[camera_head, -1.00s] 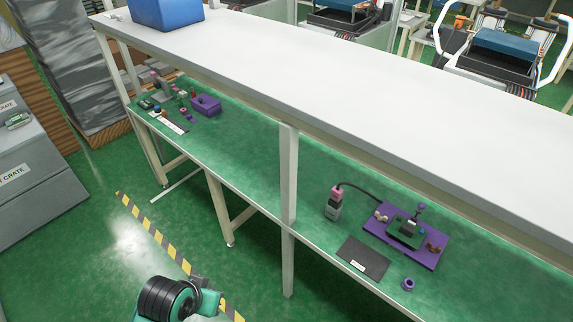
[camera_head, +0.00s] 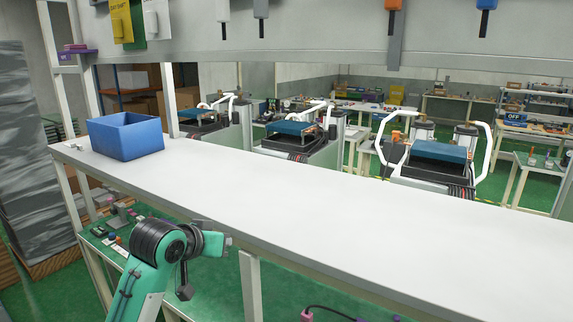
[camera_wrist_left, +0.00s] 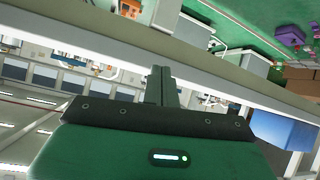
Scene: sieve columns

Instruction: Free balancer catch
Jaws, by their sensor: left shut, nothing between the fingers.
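Several small units hang from the grey overhead panel at the top of the head view: a white one (camera_head: 223,11), a grey one (camera_head: 261,9), an orange one (camera_head: 394,5) and a blue one (camera_head: 484,5), each with a black lower end. Their upper parts are cut off or too small to read, and I cannot tell which is the balancer or see its catch. My left gripper (camera_head: 226,241) is low in the head view, in front of the white shelf's edge and well below the units. In the left wrist view its fingers (camera_wrist_left: 162,78) are together and empty. My right gripper is not in view.
The long white shelf (camera_head: 330,210) is mostly bare, with a blue bin (camera_head: 126,136) at its left end. A green bench (camera_head: 275,290) lies below it. A cream post (camera_head: 250,285) stands right of my left arm. Yellow (camera_head: 122,22) and green sheets hang at upper left.

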